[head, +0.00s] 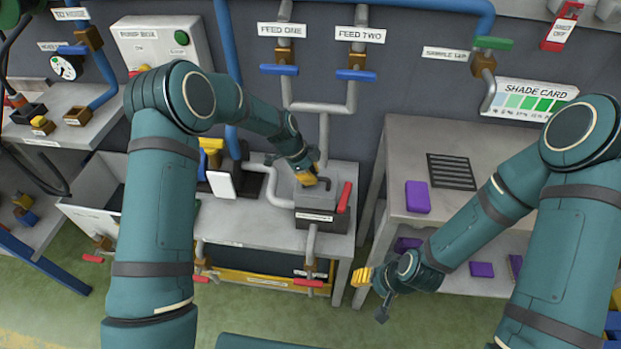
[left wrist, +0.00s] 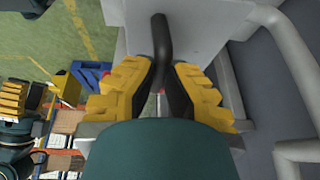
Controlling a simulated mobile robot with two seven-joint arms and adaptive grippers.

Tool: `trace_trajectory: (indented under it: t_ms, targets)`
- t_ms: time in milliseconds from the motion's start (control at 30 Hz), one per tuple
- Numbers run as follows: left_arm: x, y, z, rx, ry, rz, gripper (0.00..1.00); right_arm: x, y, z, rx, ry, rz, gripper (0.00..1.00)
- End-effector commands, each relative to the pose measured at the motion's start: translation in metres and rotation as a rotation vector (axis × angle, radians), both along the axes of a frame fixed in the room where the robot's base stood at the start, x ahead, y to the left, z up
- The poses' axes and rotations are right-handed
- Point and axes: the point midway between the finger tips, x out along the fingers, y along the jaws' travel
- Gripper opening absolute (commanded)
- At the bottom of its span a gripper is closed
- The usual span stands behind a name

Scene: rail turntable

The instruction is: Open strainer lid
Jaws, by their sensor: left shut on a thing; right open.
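The left gripper is shut on this handle. I cannot tell whether the lid is raised at all. My right gripper (head: 373,295) is open and empty, low in front of the right bench.
A red lever (head: 344,197) stands at the strainer's right side. Grey pipes (head: 322,105) run down the wall behind it. A white card (head: 222,183) and yellow-and-blue fittings stand to its left. The right bench (head: 395,150) holds a purple block (head: 417,197) and a black grille (head: 451,171).

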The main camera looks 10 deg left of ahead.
Motion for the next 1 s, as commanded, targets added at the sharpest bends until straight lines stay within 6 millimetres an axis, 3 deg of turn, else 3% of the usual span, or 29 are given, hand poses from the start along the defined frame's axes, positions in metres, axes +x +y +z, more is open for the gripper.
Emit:
trace_trajectory:
  t_ms: [200,600,1000]
  targets:
    - [0.020,-0.001,0.009,-0.001,0.126,0.001,0.00,-0.001,0.000,-0.005,0.000,0.002,0.002,0.53]
    - [0.053,-0.001,0.019,-0.001,0.123,0.001,0.00,-0.008,0.001,-0.026,0.004,0.017,0.013,0.53]
    - [0.066,-0.001,0.020,0.000,0.130,-0.001,0.00,-0.010,0.002,-0.031,0.005,0.022,0.017,0.53]
